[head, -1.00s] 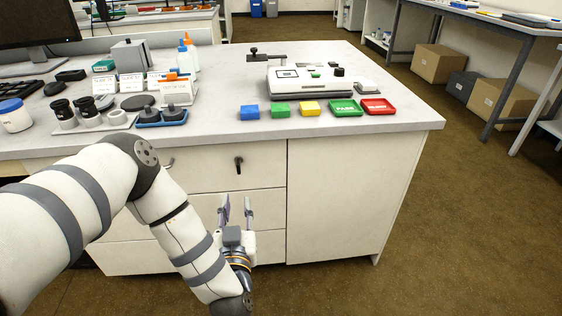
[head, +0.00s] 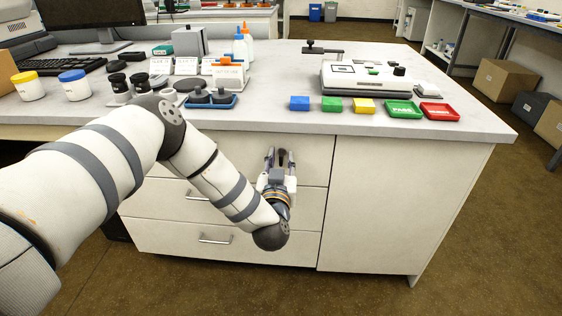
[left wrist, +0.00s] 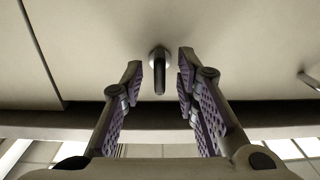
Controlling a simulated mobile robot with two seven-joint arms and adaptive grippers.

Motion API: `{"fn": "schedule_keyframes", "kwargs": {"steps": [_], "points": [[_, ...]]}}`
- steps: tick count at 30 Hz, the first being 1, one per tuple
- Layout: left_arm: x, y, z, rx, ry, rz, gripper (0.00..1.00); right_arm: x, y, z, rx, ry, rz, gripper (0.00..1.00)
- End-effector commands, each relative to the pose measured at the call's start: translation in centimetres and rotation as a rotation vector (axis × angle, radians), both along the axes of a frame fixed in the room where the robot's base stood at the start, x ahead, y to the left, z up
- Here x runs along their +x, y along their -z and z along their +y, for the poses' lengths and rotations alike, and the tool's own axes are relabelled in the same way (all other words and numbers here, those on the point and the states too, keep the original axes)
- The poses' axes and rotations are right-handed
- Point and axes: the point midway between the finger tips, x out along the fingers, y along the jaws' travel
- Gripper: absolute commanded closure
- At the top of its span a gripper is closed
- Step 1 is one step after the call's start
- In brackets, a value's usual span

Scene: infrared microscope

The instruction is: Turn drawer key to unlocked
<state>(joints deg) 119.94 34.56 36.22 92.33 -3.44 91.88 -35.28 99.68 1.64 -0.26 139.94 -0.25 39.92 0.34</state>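The drawer key (left wrist: 159,72) is a dark key or knob in a round metal lock on the pale top drawer front (head: 315,160). In the left wrist view it stands between the fingertips of my left gripper (left wrist: 161,77), with a visible gap on each side. In the head view my left gripper (head: 280,160) is up at the drawer front, and the key (head: 282,154) shows only as a small dark shape between its open fingers. The fingers are apart and hold nothing. My right gripper does not show.
The bench top above carries the microscope stage (head: 365,77), coloured blocks, a green tray (head: 403,109) and a red tray (head: 439,111). A lower drawer handle (head: 215,239) sticks out below my left forearm.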

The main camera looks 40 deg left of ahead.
Motion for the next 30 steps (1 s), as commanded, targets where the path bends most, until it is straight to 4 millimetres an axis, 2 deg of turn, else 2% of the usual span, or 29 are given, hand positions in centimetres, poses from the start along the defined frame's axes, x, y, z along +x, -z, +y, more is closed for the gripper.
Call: {"fn": "schedule_keyframes", "kwargs": {"steps": [2,3,6,20,30], "points": [[-0.02,-0.01,-0.01,0.000,0.000,0.000,0.72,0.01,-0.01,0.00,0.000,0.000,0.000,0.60],[-0.03,-0.01,-0.02,0.000,0.000,0.000,0.81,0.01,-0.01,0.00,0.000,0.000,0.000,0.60],[-0.03,0.00,-0.03,0.000,0.000,0.000,1.00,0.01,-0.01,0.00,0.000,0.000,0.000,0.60],[-0.06,-0.03,-0.04,-0.046,0.000,-0.028,1.00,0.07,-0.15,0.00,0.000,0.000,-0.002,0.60],[-0.12,-0.03,0.00,-0.268,0.001,-0.163,1.00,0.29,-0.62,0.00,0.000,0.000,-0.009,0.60]]}}
